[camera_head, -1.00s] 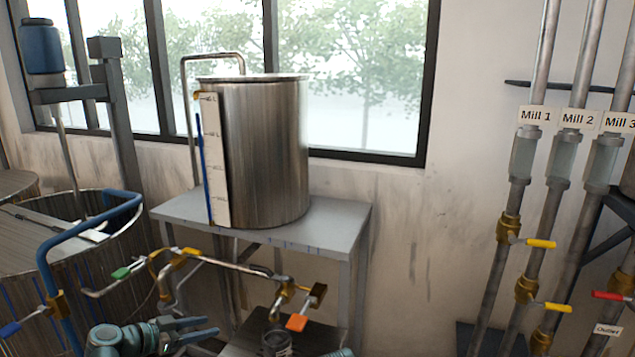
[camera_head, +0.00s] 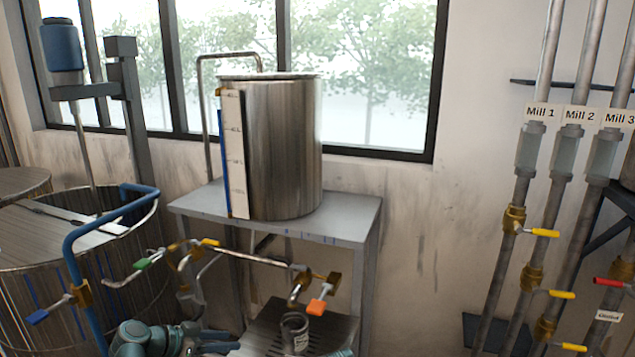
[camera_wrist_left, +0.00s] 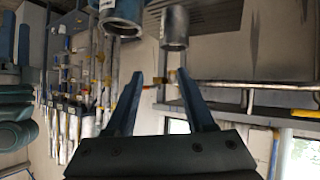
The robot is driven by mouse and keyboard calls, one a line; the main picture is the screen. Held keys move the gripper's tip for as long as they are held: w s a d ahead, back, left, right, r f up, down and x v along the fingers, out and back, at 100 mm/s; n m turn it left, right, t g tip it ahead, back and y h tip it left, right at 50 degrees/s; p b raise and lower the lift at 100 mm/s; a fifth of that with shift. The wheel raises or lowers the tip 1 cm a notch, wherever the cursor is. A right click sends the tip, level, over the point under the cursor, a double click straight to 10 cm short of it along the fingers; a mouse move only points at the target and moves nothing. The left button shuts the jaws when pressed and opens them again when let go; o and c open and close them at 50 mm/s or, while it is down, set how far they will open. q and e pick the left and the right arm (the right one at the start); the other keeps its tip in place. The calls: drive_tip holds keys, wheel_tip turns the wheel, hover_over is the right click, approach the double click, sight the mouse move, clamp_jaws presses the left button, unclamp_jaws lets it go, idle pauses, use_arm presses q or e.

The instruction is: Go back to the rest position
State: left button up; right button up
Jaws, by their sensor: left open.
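My left gripper (camera_head: 222,342) is low in the head view, partly cut off by the bottom edge, in front of the bench. In the left wrist view its two dark fingers (camera_wrist_left: 162,85) stand apart with nothing between them. A small metal cup (camera_head: 295,332) stands on the grated bench below the orange-handled valve, to the right of the gripper and apart from it. What looks like the same cup shows upside down in the left wrist view (camera_wrist_left: 174,28). A teal part of my own body shows at the bottom edge; no right gripper jaws can be made out.
A steel tank (camera_head: 280,150) stands on a grey table (camera_head: 345,215). Pipework with coloured valves (camera_head: 240,255) runs below it. A large vat with a blue pipe (camera_head: 72,250) stands at left. Mill pipes with yellow valves (camera_head: 515,220) line the right wall.

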use_arm(q)
drive_tip(key=s+d+f+n+g+y+b, duration=0.3)
drive_tip(key=s+d+f+g+y, duration=0.4)
drive_tip(key=s+d+f+y, duration=0.3)
drive_tip(key=s+d+f+n, duration=0.1)
drive_tip(key=s+d+f, duration=0.2)
drive_tip(key=s+d, duration=0.3)
drive_tip(key=shift+s+d+f+n+g+y, duration=0.3)
drive_tip(key=shift+s+d+f, duration=0.05)
drive_tip(key=shift+s+f, duration=0.05)
